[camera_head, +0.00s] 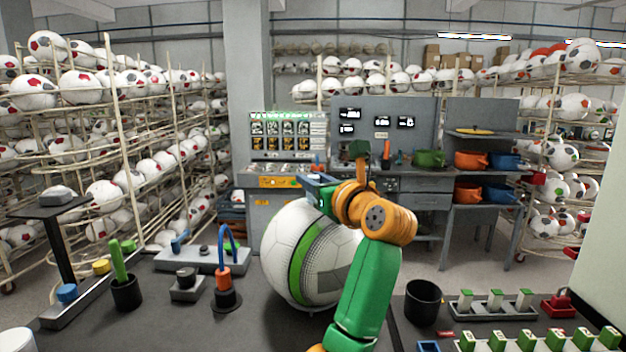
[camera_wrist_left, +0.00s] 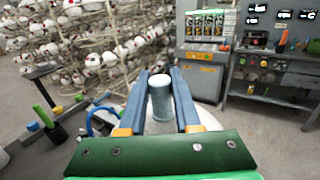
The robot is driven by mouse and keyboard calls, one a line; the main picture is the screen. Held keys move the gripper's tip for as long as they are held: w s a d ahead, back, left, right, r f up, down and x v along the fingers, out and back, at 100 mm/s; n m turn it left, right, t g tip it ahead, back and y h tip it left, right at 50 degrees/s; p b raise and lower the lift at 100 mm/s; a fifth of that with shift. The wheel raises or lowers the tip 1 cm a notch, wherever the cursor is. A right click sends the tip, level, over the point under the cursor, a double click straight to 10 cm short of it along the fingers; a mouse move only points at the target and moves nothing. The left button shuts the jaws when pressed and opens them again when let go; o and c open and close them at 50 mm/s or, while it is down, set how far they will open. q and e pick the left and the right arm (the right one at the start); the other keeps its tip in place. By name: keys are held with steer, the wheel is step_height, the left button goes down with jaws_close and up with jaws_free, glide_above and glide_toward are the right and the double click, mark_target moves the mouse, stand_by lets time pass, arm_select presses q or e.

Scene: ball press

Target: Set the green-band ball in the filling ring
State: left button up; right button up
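The green-band ball (camera_head: 305,255), large and white with a green stripe and a dark grey patch, is over the middle of the table. My left gripper (camera_head: 318,188) is at its top, and my forearm covers its right side. In the left wrist view the blue fingers of the left gripper (camera_wrist_left: 160,95) close along both sides of a short grey cylinder (camera_wrist_left: 160,100) with a pale top. White ball surface shows below it. I cannot make out the filling ring; the ball's underside is mostly hidden. My right gripper is out of view.
A grey fixture with a blue hose (camera_head: 228,245) and a black cup with a green handle (camera_head: 125,290) stand left of the ball. A black cup (camera_head: 423,302) and trays of white-and-green blocks (camera_head: 495,303) stand at the right. Ball racks and a workbench are behind.

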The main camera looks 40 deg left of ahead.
arm_select(q)
steer(key=o, duration=0.4)
steer(key=shift+r, duration=0.25)
steer(key=shift+s+d+f, duration=0.1)
steer(key=shift+d+f, duration=0.05)
steer(key=shift+d, duration=0.2)
steer(key=b+v, duration=0.3)
steer(key=v, duration=0.8)
steer(key=shift+b, duration=0.3)
steer(key=shift+s+d+r, duration=0.1)
steer(key=shift+d+r, duration=0.05)
steer(key=shift+r, duration=0.15)
